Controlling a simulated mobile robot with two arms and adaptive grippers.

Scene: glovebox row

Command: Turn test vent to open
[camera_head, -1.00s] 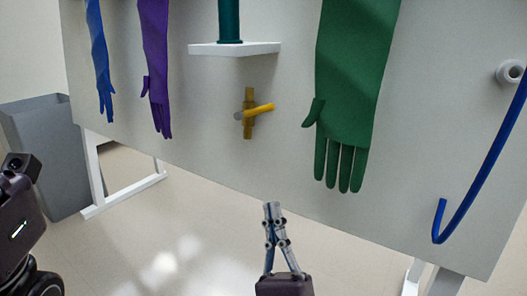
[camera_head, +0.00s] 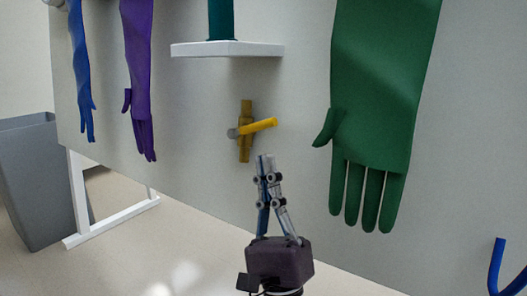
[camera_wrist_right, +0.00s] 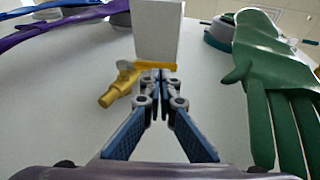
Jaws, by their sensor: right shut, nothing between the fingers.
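The test vent is a small brass valve (camera_head: 245,152) on the pale panel, with a yellow lever handle (camera_head: 262,126) pointing right and slightly up, across the upright body. My right gripper (camera_head: 265,160) is shut and empty, its fingertips pointing up just below and right of the valve. In the right wrist view the valve body (camera_wrist_right: 117,89) shows left of the fingertips (camera_wrist_right: 158,82), and the yellow handle (camera_wrist_right: 150,66) lies just beyond them. I cannot tell whether the tips touch it. My left gripper is not in view.
A white shelf (camera_head: 225,49) with a teal cylinder (camera_head: 221,18) juts out above the valve. A green glove (camera_head: 375,110) hangs to the right; purple (camera_head: 139,75) and blue (camera_head: 80,70) gloves hang left. A grey bin (camera_head: 30,180) stands on the floor at left.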

